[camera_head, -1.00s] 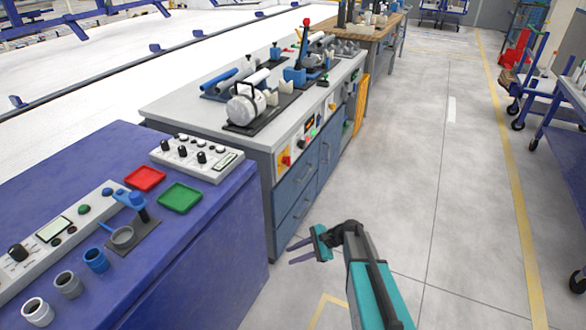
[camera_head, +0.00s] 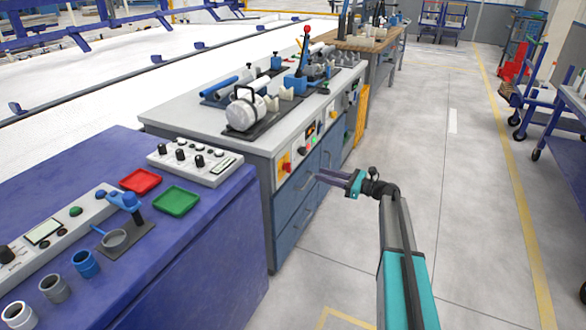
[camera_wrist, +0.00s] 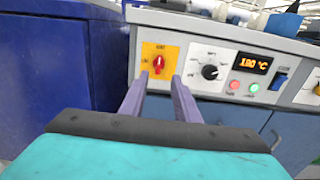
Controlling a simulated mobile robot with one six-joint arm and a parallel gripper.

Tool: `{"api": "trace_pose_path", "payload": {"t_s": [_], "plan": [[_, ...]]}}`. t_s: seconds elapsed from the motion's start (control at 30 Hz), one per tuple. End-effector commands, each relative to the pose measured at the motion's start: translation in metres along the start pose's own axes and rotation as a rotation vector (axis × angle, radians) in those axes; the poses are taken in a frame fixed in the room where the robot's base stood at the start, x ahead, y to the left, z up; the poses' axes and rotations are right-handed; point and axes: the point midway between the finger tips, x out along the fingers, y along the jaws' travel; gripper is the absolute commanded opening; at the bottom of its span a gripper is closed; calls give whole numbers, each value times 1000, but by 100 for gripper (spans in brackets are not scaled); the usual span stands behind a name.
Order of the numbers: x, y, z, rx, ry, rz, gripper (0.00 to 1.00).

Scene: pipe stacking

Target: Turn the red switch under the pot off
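The red switch (camera_wrist: 158,64) is a rotary knob on a yellow plate on the grey bench's front panel; its grip looks about upright. In the head view the switch (camera_head: 286,167) is below the silver pot (camera_head: 243,113), which stands on the bench top. My gripper (camera_head: 319,178) is in front of the drawers, to the right of the switch in that view. In the wrist view my gripper (camera_wrist: 158,78) is open and empty. Its two purple fingers point at the panel, with the switch showing between their tips, apart from them.
Right of the switch are a black dial (camera_wrist: 210,72), a lit display reading 180 °C (camera_wrist: 253,64), and green and red buttons (camera_wrist: 244,88). A blue cabinet (camera_wrist: 45,70) stands close on the left. The floor (camera_head: 440,200) at right is clear.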

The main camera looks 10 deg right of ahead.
Motion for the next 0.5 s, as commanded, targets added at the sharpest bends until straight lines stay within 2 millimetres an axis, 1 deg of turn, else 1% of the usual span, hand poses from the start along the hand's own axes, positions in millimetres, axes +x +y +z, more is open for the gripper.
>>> {"api": "trace_pose_path", "payload": {"t_s": [0.27,0.37,0.5], "plan": [[5,0,-1,-1,1,0,29],[13,0,-1,-2,2,1,29],[29,0,-1,-2,2,1,29]]}}
